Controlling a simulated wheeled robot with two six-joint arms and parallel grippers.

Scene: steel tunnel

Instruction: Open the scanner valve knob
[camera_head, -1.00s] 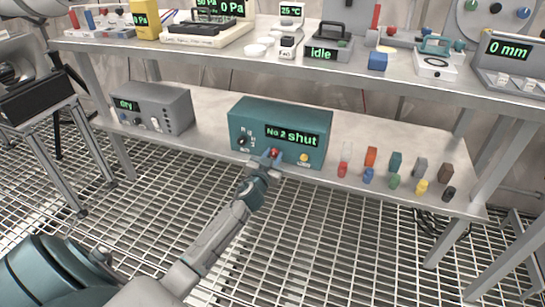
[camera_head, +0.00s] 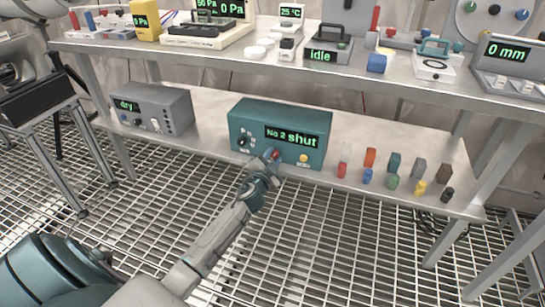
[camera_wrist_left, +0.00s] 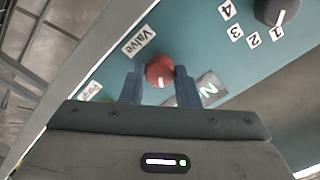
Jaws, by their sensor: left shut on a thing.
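The scanner is a teal box (camera_head: 243,113) on the lower shelf, its display reading "No 2 shut". Its red valve knob (camera_wrist_left: 160,71) sits beside the "Valve" label in the left wrist view, with a white mark pointing toward the gripper. The knob (camera_head: 276,154) is partly hidden by my gripper in the head view. My left gripper (camera_head: 272,157) is at the knob, its fingers on either side of it, shut on it. In the wrist view the left gripper (camera_wrist_left: 160,85) appears rolled relative to the panel. My right gripper is not in view.
A black selector knob (camera_wrist_left: 276,10) with numbers sits on the same panel, and a yellow button (camera_head: 304,158) is right of the valve. A grey box (camera_head: 178,105) stands left. Several coloured blocks (camera_head: 394,161) stand right. The upper shelf (camera_head: 330,68) overhangs behind.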

